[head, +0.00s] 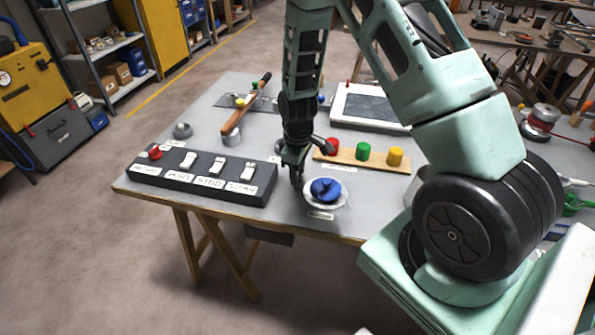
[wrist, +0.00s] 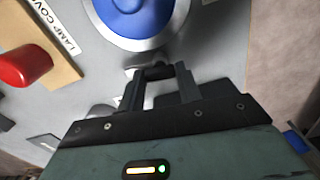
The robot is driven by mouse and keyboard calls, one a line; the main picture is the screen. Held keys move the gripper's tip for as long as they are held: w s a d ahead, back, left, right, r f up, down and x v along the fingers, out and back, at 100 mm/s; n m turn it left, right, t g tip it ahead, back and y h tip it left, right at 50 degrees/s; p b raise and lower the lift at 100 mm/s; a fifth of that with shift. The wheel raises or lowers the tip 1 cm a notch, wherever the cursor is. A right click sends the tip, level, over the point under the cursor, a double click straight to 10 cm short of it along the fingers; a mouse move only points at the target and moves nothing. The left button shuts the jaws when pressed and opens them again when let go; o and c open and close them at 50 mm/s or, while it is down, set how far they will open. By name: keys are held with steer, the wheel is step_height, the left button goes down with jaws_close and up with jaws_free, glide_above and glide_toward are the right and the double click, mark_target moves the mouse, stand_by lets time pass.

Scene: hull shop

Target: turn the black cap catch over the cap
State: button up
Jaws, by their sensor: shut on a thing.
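The blue cap (head: 325,187) sits on a pale round base near the table's front edge. It also shows in the wrist view (wrist: 140,14), with a silvery ring around it. My gripper (head: 296,180) points down just left of the cap. In the wrist view, the fingertips (wrist: 155,76) are at the ring's near edge, shut on a small dark piece, the black cap catch (wrist: 157,72). The catch is mostly hidden by the fingers. It appears beside the cap rather than over it. In the head view the catch cannot be made out.
A black switch box (head: 200,177) with white switches lies to the left. A wooden board (head: 345,156) with red, green and yellow covers stands behind the cap. A dark framed panel (head: 367,107) and a wooden-handled tool (head: 246,104) lie further back. The table's front edge is close.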

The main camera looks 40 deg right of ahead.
steer(key=m, duration=0.8)
steer(key=shift+m, duration=0.4)
steer(key=m, duration=0.4)
steer(key=shift+m+p, duration=0.3)
steer(key=shift+w+m, duration=0.1)
steer(key=shift+m, duration=1.4)
steer(key=o, duration=1)
steer(key=shift+r, duration=0.1)
step_height(320, 180, up, 17)
steer(key=shift+r, duration=0.15)
steer(key=shift+a, duration=0.1)
